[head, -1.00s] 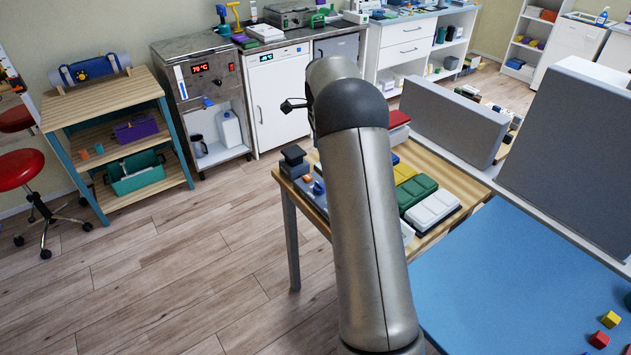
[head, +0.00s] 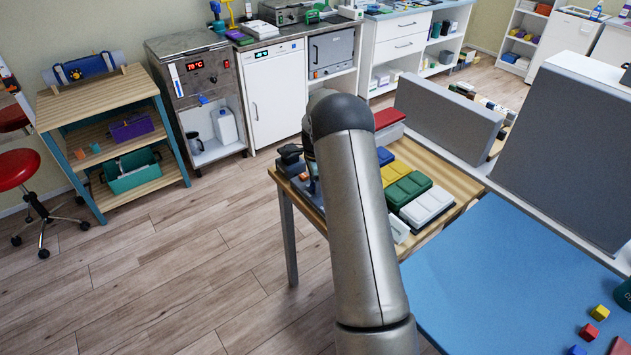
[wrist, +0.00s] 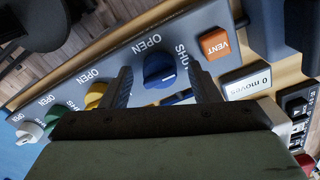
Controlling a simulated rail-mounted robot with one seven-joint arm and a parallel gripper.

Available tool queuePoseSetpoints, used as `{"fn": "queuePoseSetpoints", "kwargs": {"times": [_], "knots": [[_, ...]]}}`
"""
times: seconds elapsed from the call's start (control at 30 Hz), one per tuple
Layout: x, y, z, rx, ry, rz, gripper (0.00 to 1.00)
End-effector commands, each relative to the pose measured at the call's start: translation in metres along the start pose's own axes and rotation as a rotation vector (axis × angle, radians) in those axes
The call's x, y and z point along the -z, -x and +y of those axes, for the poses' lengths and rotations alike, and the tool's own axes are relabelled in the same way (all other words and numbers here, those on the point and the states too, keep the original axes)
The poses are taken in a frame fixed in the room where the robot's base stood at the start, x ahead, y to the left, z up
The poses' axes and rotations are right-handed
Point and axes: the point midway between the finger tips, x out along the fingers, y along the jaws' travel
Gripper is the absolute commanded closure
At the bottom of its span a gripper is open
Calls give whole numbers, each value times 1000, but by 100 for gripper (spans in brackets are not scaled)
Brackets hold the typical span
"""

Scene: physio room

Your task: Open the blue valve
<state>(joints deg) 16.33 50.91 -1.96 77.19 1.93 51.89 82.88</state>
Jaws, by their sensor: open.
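The blue valve (wrist: 158,70) is a round blue knob on a grey panel (wrist: 75,65) in the wrist view. A short white mark sits on the knob's right side, nearer the SHUT label than the OPEN label. My gripper (wrist: 160,84) is open, with one dark finger at either side of the knob. Both fingertips are close to it; I cannot tell whether they touch it. Yellow (wrist: 96,94), green (wrist: 54,114) and white (wrist: 29,131) knobs are to the left. In the head view my arm hides the gripper and the blue knob.
In the head view, the wooden table (head: 447,172) also holds yellow, green and white cases. A grey partition (head: 447,115) stands behind.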

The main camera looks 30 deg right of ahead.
Motion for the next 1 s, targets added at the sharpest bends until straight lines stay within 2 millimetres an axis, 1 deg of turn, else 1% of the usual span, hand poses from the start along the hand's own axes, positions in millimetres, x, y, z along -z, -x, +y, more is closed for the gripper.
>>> {"fn": "queuePoseSetpoints", "kwargs": {"times": [0.07,0.17,0.2,0.23,0.47,0.67,0.87,1.0], "knots": [[0,0,0,0,0,0,45],[0,0,0,0,0,0,70],[0,0,0,0,0,0,81],[0,0,0,0,0,0,89],[0,0,0,0,8,0,89],[0,-1,0,-1,63,0,89],[0,-2,0,1,192,0,89],[0,-2,0,1,317,0,89]]}}
